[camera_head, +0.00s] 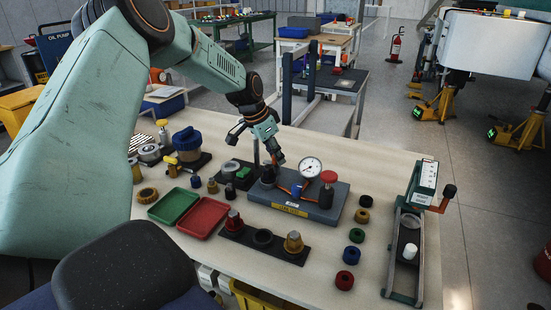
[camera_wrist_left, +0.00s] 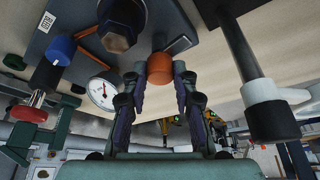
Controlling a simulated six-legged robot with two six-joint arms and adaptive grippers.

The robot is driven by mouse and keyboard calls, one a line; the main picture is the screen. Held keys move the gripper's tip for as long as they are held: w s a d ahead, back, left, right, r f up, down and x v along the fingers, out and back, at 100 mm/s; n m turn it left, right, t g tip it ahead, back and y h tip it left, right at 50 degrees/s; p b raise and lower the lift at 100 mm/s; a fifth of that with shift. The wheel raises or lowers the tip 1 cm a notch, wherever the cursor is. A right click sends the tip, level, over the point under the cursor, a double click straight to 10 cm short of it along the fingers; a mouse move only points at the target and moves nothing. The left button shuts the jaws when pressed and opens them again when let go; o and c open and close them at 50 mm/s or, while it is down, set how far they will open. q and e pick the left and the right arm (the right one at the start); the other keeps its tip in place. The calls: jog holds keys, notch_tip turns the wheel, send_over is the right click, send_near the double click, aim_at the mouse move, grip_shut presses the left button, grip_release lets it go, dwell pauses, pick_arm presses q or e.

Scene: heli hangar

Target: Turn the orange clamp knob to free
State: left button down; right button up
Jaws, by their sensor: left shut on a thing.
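My left gripper (camera_head: 279,160) reaches down to the back edge of the grey fixture block (camera_head: 325,210) with a yellow label. In the left wrist view the left gripper (camera_wrist_left: 160,75) is shut on the orange clamp knob (camera_wrist_left: 160,66), a short orange cylinder between its two fingertips. In the head view I cannot make out the knob at the fingertips. A white dial gauge (camera_head: 310,167) stands on the block; it also shows in the left wrist view (camera_wrist_left: 102,90). A red-capped dark post (camera_head: 328,181) stands beside it. My right gripper is not in view.
A green tray (camera_head: 173,206) and a red tray (camera_head: 203,217) lie left of the block. A black holder with parts (camera_head: 235,233) is in front. Bare tabletop lies behind.

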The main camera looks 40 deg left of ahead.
pick_arm(q)
jog(key=shift+f+m+h+b, duration=0.1)
jog(key=shift+m+h+b, duration=0.35)
jog(key=shift+m, duration=0.55)
jog(key=c, duration=1.1)
grip_release()
jog(key=shift+o, duration=0.2)
jog(key=shift+a, duration=0.1)
jog(key=v, duration=1.2)
jog(key=shift+w, duration=0.1)
